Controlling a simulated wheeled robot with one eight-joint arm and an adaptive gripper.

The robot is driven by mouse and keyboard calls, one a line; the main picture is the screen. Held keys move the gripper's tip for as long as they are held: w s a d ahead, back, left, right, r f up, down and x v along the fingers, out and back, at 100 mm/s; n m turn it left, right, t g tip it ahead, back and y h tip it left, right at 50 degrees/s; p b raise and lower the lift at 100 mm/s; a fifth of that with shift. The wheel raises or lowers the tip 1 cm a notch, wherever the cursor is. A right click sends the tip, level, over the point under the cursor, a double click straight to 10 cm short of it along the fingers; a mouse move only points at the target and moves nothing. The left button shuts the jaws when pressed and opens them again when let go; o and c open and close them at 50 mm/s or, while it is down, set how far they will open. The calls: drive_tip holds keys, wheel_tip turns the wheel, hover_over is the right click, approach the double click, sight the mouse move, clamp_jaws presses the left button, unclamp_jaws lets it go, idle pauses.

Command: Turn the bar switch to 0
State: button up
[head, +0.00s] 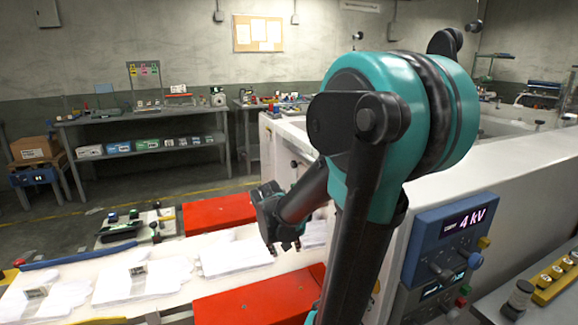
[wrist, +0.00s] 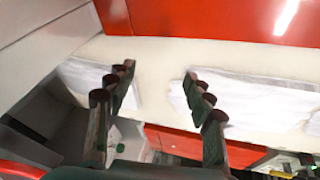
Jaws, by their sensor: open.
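A blue control panel (head: 447,240) with a lit display reading "4 kV" is fixed to the white machine at the right of the head view. A dark knob (head: 441,271) sits on it below the display and may be the bar switch; its setting is too small to read. My gripper (head: 284,247) is left of the panel, above the white belt, well apart from the knob. In the wrist view my gripper (wrist: 160,72) has its fingers spread with nothing between them. The panel does not show in the wrist view.
White gloves (head: 235,257) lie flat on the pale belt (head: 190,243) under my gripper. Red covers (head: 218,213) flank the belt. A second dark panel (head: 432,297) with a small display is below the blue one. A yellow block (head: 553,277) lies on the bench at right.

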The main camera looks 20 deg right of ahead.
drive_tip(key=w+d+r+m+h, duration=0.2)
drive_tip(key=w, duration=0.6)
drive_tip(key=w+d+r+m+g+h, duration=0.1)
drive_tip(key=w+d+r+m+h, duration=0.15)
drive_tip(key=w, duration=0.65)
drive_tip(key=w+d+r+m+h, duration=0.2)
drive_tip(key=w+r+h, duration=0.1)
drive_tip(key=w, duration=0.5)
drive_tip(key=w+a+r+m+g+h, duration=0.15)
drive_tip(key=w+m+h, duration=0.25)
drive_tip(key=w, duration=0.4)
drive_tip(key=w+a+m+h, duration=0.3)
drive_tip(key=w+m, duration=0.1)
drive_tip(key=w, duration=0.4)
drive_tip(key=d, duration=1.1)
drive_tip(key=w+d, duration=0.1)
drive_tip(key=d, duration=0.5)
drive_tip(key=c, duration=1.2)
